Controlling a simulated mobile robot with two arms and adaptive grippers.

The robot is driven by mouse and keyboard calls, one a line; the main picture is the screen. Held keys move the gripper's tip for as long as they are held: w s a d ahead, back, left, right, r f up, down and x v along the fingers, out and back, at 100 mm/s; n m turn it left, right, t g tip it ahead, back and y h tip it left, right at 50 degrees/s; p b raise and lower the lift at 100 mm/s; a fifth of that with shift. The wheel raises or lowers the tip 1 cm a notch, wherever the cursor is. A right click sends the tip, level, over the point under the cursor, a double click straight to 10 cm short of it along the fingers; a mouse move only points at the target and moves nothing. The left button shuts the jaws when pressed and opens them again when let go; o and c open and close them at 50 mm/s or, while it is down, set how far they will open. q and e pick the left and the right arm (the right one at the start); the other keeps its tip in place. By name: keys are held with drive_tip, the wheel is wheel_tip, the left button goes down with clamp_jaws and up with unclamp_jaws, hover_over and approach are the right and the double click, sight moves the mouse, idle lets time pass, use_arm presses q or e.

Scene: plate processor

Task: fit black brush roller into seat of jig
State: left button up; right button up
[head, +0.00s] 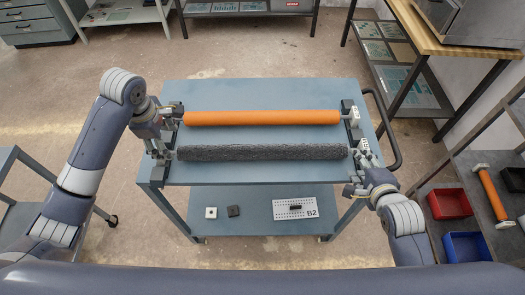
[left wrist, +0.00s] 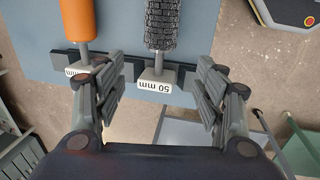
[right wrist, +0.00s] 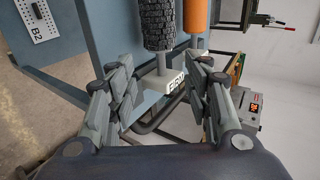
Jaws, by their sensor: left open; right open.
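The black brush roller (head: 262,152) lies level across the blue-grey cart top, in front of the orange roller. In the left wrist view, its bristled end (left wrist: 167,25) and grey shaft stub (left wrist: 158,62) are at the dark jig end bar (left wrist: 122,72), by a "50 mm" label. Its other end (right wrist: 157,25) shows in the right wrist view, its stub at a pale labelled block (right wrist: 158,88). I cannot tell how deep the stubs sit. My left gripper (left wrist: 160,72) is open, fingers either side of the left end. My right gripper (right wrist: 163,75) is open around the right end, not gripping.
The orange roller (head: 262,118) lies parallel behind, close to the black one. A B2 plate (head: 295,209) and two small blocks (head: 233,211) are on the lower shelf. A cart handle (head: 390,130) curves past the right edge. Red (head: 449,204) and blue bins stand at right.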

sight(175, 152)
use_arm(q)
drive_tip(key=f, duration=0.3)
drive_tip(key=w+f, duration=0.1)
drive_tip(key=f, duration=0.4)
drive_tip(key=shift+w+f, duration=0.35)
drive_tip(key=shift+w, duration=0.05)
use_arm(e)
drive_tip(key=x, duration=0.8)
drive_tip(key=shift+w+f, duration=0.2)
drive_tip(key=shift+w, duration=0.15)
use_arm(q)
drive_tip(key=shift+c, duration=0.3)
use_arm(e)
drive_tip(key=shift+c, duration=0.2)
use_arm(q)
drive_tip(key=c, duration=0.9)
use_arm(e)
drive_tip(key=c, duration=0.9)
use_arm(q)
clamp_jaws()
use_arm(e)
clamp_jaws()
use_arm(q)
drive_tip(key=shift+r, duration=0.1)
use_arm(e)
drive_tip(key=shift+r, duration=0.15)
